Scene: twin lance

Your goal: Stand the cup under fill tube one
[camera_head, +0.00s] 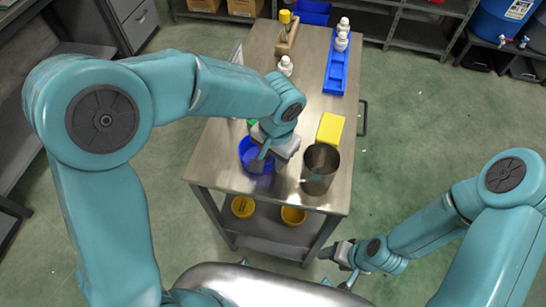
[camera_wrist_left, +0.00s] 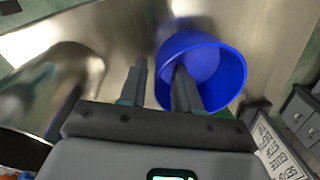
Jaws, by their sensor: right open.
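A blue round cup-like container (camera_head: 246,153) stands near the left front edge of the metal table. It also shows in the left wrist view (camera_wrist_left: 228,75), open side toward the camera. My left gripper (camera_head: 262,160) is over it with fingers apart. In the left wrist view the left gripper (camera_wrist_left: 161,72) has one finger over the blue opening and the other outside the rim; contact with the wall cannot be told. A metal cylinder (camera_head: 320,170) stands to its right. My right gripper (camera_head: 338,252) is open, low beyond the table's front right corner. No fill tube is clearly identifiable.
A yellow block (camera_head: 330,129) lies behind the metal cylinder. A white bottle (camera_head: 286,66), a wooden stand with a yellow top (camera_head: 287,35) and a blue rack (camera_head: 336,70) with white bottles are farther back. Yellow containers (camera_head: 242,207) sit on the lower shelf. Mid-table is partly clear.

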